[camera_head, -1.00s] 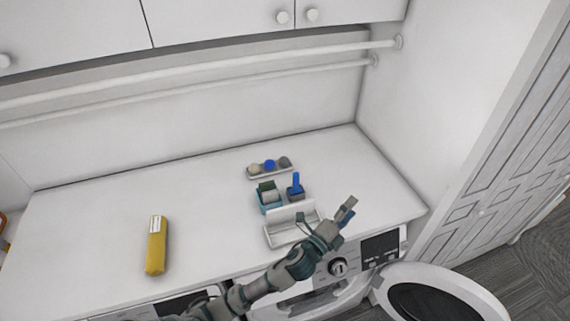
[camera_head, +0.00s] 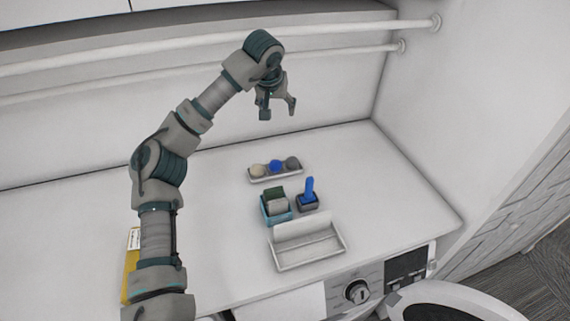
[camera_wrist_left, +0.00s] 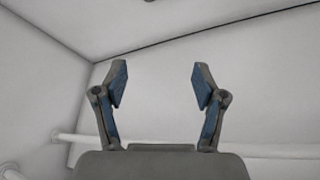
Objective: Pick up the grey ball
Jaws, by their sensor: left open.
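The grey ball (camera_head: 292,162) sits at the right end of a small tray (camera_head: 277,178), beside a blue ball (camera_head: 275,167) and a beige ball (camera_head: 258,170). The tray lies near the back of the white countertop. My left gripper (camera_head: 278,114) is open and empty, raised above and behind the tray with its fingers pointing down. In the left wrist view its two fingers (camera_wrist_left: 160,82) are spread apart with nothing between them, and no ball shows there. My right gripper is not in view.
In front of the tray stand a teal box (camera_head: 277,213) with a sponge-like block and a grey holder (camera_head: 307,203) with a blue item. An open white case (camera_head: 310,250) lies nearer the front edge. Two rails (camera_head: 330,43) run along the back wall. A yellow object (camera_head: 131,270) is partly hidden by my arm.

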